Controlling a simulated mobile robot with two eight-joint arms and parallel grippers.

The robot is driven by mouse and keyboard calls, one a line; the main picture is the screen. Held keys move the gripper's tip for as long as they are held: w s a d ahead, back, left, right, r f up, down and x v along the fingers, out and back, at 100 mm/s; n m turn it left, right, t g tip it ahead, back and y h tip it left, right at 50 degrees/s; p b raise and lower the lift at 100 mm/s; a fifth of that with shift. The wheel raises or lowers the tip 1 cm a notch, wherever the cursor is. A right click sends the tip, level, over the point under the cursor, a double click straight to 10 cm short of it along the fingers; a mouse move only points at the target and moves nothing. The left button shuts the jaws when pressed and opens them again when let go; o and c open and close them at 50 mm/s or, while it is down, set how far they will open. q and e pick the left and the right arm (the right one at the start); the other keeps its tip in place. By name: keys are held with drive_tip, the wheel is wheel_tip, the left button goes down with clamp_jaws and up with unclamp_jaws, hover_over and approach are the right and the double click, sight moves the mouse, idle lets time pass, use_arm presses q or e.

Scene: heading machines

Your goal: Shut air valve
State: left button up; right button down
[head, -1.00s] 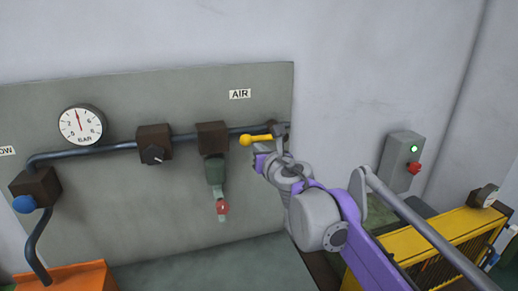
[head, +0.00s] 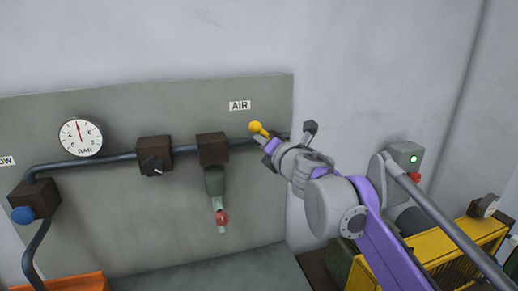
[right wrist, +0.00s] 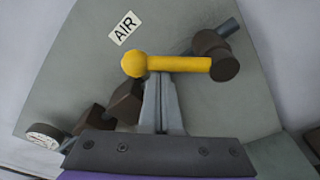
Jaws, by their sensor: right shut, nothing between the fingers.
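The air valve has a yellow lever (head: 262,131) with a ball end, on the pipe below the AIR label (head: 240,105). The lever slants up and to the left from its brown pivot, at an angle to the pipe. In the right wrist view the lever (right wrist: 180,64) runs from the ball at left to the pivot (right wrist: 222,58) at right. My right gripper (right wrist: 161,78) is shut and empty, its fingertips just under the lever near the ball, seemingly touching it. In the head view this gripper (head: 264,139) partly hides the valve. My left gripper is not in view.
A pressure gauge (head: 80,137), a black knob (head: 152,166) and a red-ended fitting (head: 221,217) sit on the panel left of the valve. A grey box (head: 406,156) with a green light and a yellow guard (head: 465,245) stand at right.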

drive_tip(key=m, duration=0.1)
drive_tip(key=d+r+m, duration=0.1)
drive_tip(key=shift+w+d+r+m, duration=0.1)
drive_tip(key=shift+w+r+m, duration=0.1)
drive_tip(key=shift+m, duration=0.2)
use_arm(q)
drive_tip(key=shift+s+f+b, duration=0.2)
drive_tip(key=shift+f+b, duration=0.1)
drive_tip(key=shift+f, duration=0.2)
use_arm(e)
drive_tip(key=shift+w+d+r+m+y, duration=0.25)
drive_tip(key=shift+d+r+m, duration=0.25)
drive_tip(key=shift+d+m, duration=0.45)
drive_tip(key=shift+w+d+r+m+y, duration=0.2)
drive_tip(key=shift+d+r+m, duration=0.35)
drive_tip(key=shift+m, duration=0.7)
drive_tip(key=shift+d, duration=0.1)
